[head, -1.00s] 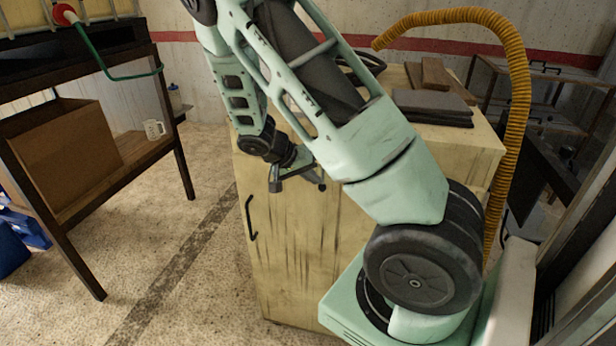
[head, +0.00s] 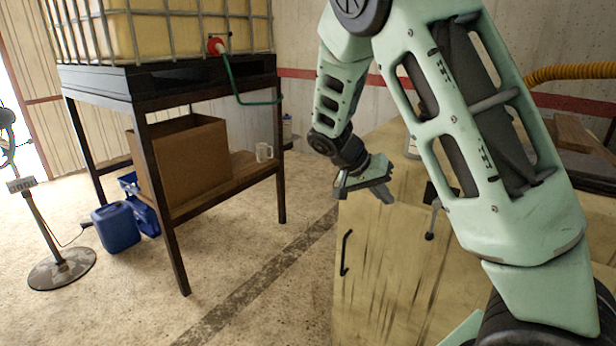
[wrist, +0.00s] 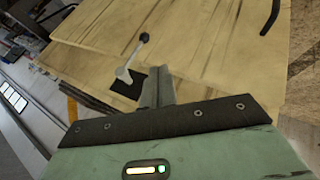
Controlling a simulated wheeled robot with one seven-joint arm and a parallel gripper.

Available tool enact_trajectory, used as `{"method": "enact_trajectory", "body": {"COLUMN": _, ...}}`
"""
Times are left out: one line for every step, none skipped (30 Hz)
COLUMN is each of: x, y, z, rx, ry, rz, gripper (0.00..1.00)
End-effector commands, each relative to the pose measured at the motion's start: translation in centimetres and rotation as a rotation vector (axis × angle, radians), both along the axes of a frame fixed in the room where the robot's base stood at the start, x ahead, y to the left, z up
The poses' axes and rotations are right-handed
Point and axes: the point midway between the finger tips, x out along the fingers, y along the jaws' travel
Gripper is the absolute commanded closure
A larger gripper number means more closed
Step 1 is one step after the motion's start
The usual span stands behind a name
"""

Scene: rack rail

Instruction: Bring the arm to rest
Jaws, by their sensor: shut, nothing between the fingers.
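My gripper (head: 388,194) hangs at the end of my folded green arm, in front of the wooden cabinet (head: 385,270) in the head view. Its fingers are shut with nothing between them. In the wrist view, the shut fingers (wrist: 157,88) point toward the cabinet's pale wood (wrist: 215,45). A lever with a dark ball knob (wrist: 143,38) shows just beside the fingers there; it also shows near the gripper in the head view (head: 431,234). I cannot tell whether the gripper touches anything.
Blue jerrycans (head: 116,228) and a fan stand (head: 62,268) are further left. The floor between rack and cabinet is clear.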

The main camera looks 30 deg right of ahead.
Motion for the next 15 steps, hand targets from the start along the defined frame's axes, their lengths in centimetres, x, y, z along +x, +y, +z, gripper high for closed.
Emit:
{"method": "enact_trajectory", "body": {"x": 0.0, "y": 0.0, "z": 0.0, "rx": 0.0, "ry": 0.0, "rz": 0.0, "gripper": 1.0}}
{"method": "enact_trajectory", "body": {"x": 0.0, "y": 0.0, "z": 0.0, "rx": 0.0, "ry": 0.0, "rz": 0.0, "gripper": 1.0}}
{"method": "enact_trajectory", "body": {"x": 0.0, "y": 0.0, "z": 0.0, "rx": 0.0, "ry": 0.0, "rz": 0.0, "gripper": 1.0}}
{"method": "enact_trajectory", "body": {"x": 0.0, "y": 0.0, "z": 0.0, "rx": 0.001, "ry": -0.001, "rz": 0.0, "gripper": 1.0}}
{"method": "enact_trajectory", "body": {"x": 0.0, "y": 0.2, "z": 0.0, "rx": 0.006, "ry": 0.001, "rz": 0.005, "gripper": 1.0}}
{"method": "enact_trajectory", "body": {"x": 0.0, "y": 0.7, "z": -0.1, "rx": 0.021, "ry": 0.004, "rz": 0.019, "gripper": 1.0}}
{"method": "enact_trajectory", "body": {"x": -0.1, "y": 1.3, "z": -0.2, "rx": 0.039, "ry": 0.007, "rz": 0.035, "gripper": 1.0}}
{"method": "enact_trajectory", "body": {"x": -0.1, "y": 2.2, "z": -0.4, "rx": 0.064, "ry": 0.013, "rz": 0.06, "gripper": 1.0}}
{"method": "enact_trajectory", "body": {"x": -0.2, "y": 3.7, "z": -0.6, "rx": 0.109, "ry": 0.022, "rz": 0.101, "gripper": 1.0}}
{"method": "enact_trajectory", "body": {"x": -0.4, "y": 5.2, "z": -0.8, "rx": 0.149, "ry": 0.032, "rz": 0.142, "gripper": 1.0}}
{"method": "enact_trajectory", "body": {"x": -0.7, "y": 6.9, "z": -0.9, "rx": 0.194, "ry": 0.042, "rz": 0.191, "gripper": 1.0}}
{"method": "enact_trajectory", "body": {"x": -1.1, "y": 9.4, "z": -1.1, "rx": 0.26, "ry": 0.057, "rz": 0.268, "gripper": 1.0}}
{"method": "enact_trajectory", "body": {"x": -1.6, "y": 11.5, "z": -1.2, "rx": 0.313, "ry": 0.07, "rz": 0.333, "gripper": 1.0}}
{"method": "enact_trajectory", "body": {"x": -2.2, "y": 13.6, "z": -1.1, "rx": 0.364, "ry": 0.083, "rz": 0.402, "gripper": 1.0}}
{"method": "enact_trajectory", "body": {"x": -3.1, "y": 16.4, "z": -1.0, "rx": 0.43, "ry": 0.1, "rz": 0.501, "gripper": 1.0}}
